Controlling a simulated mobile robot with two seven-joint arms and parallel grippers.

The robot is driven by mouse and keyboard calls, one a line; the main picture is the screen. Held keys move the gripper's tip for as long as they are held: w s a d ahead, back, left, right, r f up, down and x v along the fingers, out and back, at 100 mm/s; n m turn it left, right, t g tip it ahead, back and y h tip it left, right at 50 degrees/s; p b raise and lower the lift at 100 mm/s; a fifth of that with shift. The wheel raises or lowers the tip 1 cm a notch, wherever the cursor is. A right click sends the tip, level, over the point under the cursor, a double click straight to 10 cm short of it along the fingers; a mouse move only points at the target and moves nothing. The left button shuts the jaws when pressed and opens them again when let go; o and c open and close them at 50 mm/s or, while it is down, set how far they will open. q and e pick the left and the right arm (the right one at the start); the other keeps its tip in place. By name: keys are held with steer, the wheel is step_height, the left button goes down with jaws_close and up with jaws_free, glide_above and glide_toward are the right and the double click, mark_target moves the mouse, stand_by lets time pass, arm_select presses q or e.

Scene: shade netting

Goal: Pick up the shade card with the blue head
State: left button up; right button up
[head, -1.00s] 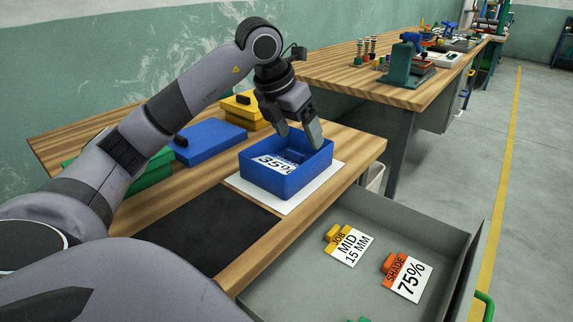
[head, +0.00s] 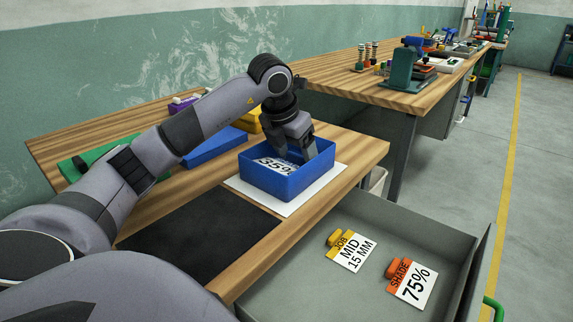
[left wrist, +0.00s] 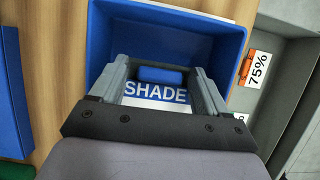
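The shade card with the blue head (left wrist: 157,93) lies in a blue open bin (left wrist: 220,40). Its blue block and white "SHADE" lettering show between my fingers in the left wrist view. In the head view the card (head: 272,165) shows "35%" and the bin (head: 275,185) stands on a white sheet. My left gripper (head: 295,152) reaches down into the bin. Its fingers (left wrist: 160,72) are apart, one on each side of the blue head, with gaps between. The card's lower part is hidden by the gripper in the wrist view. My right gripper is out of view.
An open grey drawer (head: 340,208) below holds a yellow-headed "MID 15 MM" card (head: 349,252) and an orange-headed "75%" card (head: 411,283). Blue (head: 213,146) and green (head: 80,163) cases lie behind my arm. A dark mat (head: 195,235) lies in front.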

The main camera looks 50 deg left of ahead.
arm_select(q)
steer(key=c, duration=0.9)
steer(key=shift+r, duration=0.2)
